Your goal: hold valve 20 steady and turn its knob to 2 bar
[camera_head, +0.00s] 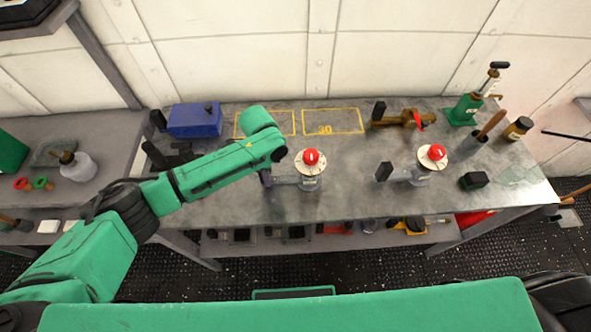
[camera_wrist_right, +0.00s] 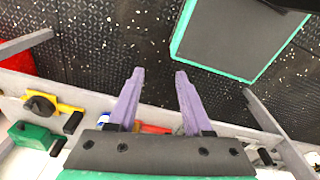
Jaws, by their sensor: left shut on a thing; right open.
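Two similar valves stand on the metal bench, each with a red knob on a white dial and a grey side arm ending in a dark grip. The left valve (camera_head: 309,182) is near the middle of the bench, and the right valve (camera_head: 420,172) is farther right. I cannot read a 20 on either, nor the dial marks. My left gripper (camera_head: 270,172) reaches down at the left valve's dark grip and is shut on it; its fingertips are mostly hidden. My right gripper (camera_wrist_right: 159,76) is open and empty, with purple fingers over the dark floor; the head view does not show it.
Yellow outlines lie at the back of the bench (camera_head: 240,206), one marked 30 (camera_head: 325,130). A brass valve (camera_head: 405,119) lies beside it. A blue box (camera_head: 195,120), green pump (camera_head: 465,109) and dark block (camera_head: 474,180) also stand there. A shelf with tools runs below.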

